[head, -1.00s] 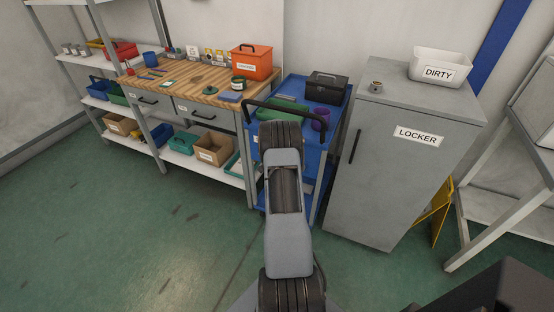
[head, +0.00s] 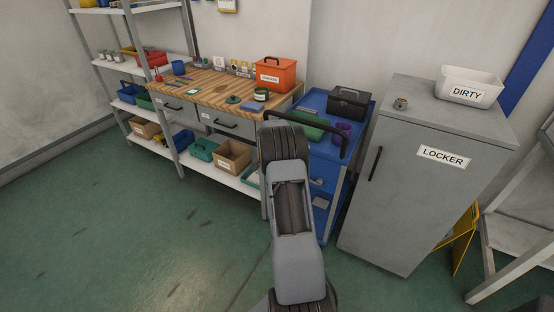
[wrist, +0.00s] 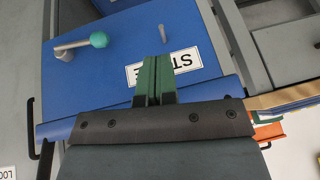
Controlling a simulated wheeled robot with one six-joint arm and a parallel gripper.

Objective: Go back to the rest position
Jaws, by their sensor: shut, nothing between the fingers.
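My gripper (wrist: 154,82) shows in the wrist view. Its two green fingers are side by side, shut and empty, over a blue panel (wrist: 110,50). The fingers partly cover a white label (wrist: 188,62) on that panel, which reads "ST" and appears upside down. Whether the fingertips touch the panel cannot be told. In the head view, my arm rises through the middle of the picture in front of the blue cart (head: 340,178), and my gripper is not visible there.
A lever with a teal knob (wrist: 98,40) and a grey peg (wrist: 163,34) stand on the panel. The wooden workbench (head: 205,88) is left of the cart, the grey locker (head: 415,195) right. Green floor (head: 100,220) is clear at the left.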

